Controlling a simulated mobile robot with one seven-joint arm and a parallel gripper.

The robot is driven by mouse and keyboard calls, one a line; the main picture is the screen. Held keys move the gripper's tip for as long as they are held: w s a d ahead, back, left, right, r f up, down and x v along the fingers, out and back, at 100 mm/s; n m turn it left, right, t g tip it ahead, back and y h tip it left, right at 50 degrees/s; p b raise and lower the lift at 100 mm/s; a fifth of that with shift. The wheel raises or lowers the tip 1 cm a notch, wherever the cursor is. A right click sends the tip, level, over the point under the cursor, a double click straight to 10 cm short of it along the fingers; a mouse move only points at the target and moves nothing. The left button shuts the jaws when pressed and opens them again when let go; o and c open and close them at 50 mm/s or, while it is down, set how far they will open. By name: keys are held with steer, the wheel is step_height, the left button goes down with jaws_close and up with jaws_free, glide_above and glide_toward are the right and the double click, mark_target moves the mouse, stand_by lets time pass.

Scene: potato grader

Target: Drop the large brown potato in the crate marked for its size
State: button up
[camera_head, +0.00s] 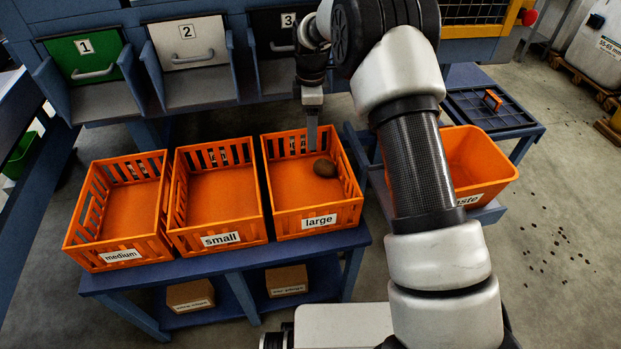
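The large brown potato (325,168) lies in the orange crate labelled "large" (319,222), towards its back right part. My gripper (312,140) points down over the back of this crate, just behind and left of the potato in the picture. A gap seems to show between the fingertips and the potato. The fingers overlap in this view, so I cannot tell whether they are open or shut. The crates labelled "small" (221,240) and "medium" (121,256) stand to the left and look empty.
The crates stand on a blue bench (250,257) with small boxes on its lower shelf. Behind are numbered chutes 1 (85,47), 2 (187,31) and 3. An orange waste bin (485,165), partly hidden by my arm, stands right. A dark lidded panel (490,108) lies behind it.

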step_height(320, 180, up, 8)
steer(key=p, duration=0.1)
stand_by(0.4)
